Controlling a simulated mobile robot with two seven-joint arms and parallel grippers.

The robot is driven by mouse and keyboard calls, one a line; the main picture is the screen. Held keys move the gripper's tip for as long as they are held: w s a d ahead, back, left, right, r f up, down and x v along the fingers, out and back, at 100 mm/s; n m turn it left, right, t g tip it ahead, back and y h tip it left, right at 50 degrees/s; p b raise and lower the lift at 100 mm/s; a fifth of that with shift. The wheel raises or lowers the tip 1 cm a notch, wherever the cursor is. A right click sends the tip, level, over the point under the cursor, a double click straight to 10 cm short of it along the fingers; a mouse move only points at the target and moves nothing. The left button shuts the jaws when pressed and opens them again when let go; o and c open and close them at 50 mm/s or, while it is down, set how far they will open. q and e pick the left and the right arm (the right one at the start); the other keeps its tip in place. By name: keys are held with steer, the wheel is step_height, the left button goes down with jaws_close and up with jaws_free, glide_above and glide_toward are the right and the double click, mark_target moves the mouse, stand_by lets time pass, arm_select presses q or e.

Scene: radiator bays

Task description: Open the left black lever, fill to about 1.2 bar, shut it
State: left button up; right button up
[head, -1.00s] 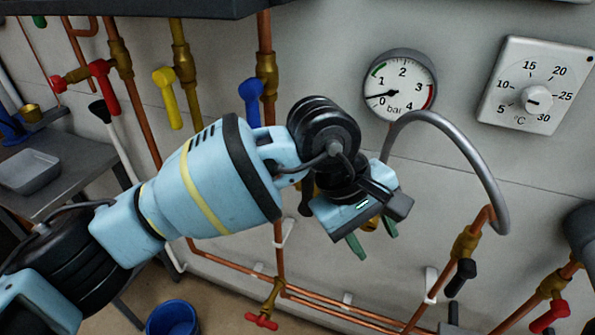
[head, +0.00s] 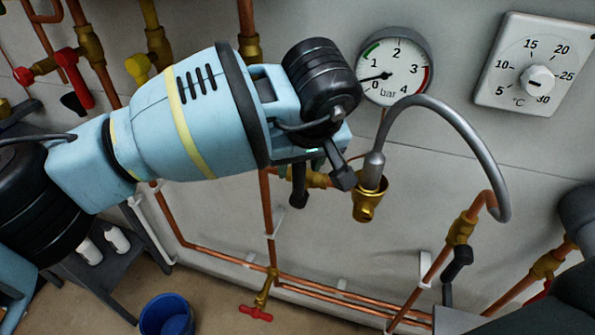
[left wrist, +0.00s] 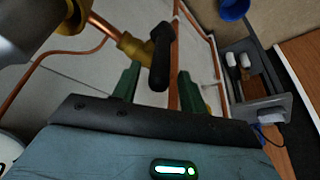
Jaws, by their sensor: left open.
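The left black lever (head: 299,188) hangs down, crosswise to its brass valve on the short pipe below the gauge. It also shows in the left wrist view (left wrist: 162,55), in front of the gap between the green fingers. My left gripper (left wrist: 156,84) is open, one finger on each side of the lever; I cannot tell whether either touches it. In the head view its fingers are mostly hidden behind my own wrist. The pressure gauge (head: 396,66) has its needle between 0 and 1 bar. My right gripper is not in view.
A grey flexible hose (head: 465,130) arches from the brass fitting (head: 368,200) to a pipe on the right. A second black lever (head: 457,263) sits on that pipe. A temperature dial (head: 537,78) is at upper right. A blue bucket (head: 167,315) stands on the floor.

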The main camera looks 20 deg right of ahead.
mark_target(297, 173)
arm_select(q)
steer(key=shift+x, duration=1.95)
steer(key=shift+c, duration=0.2)
jaws_close()
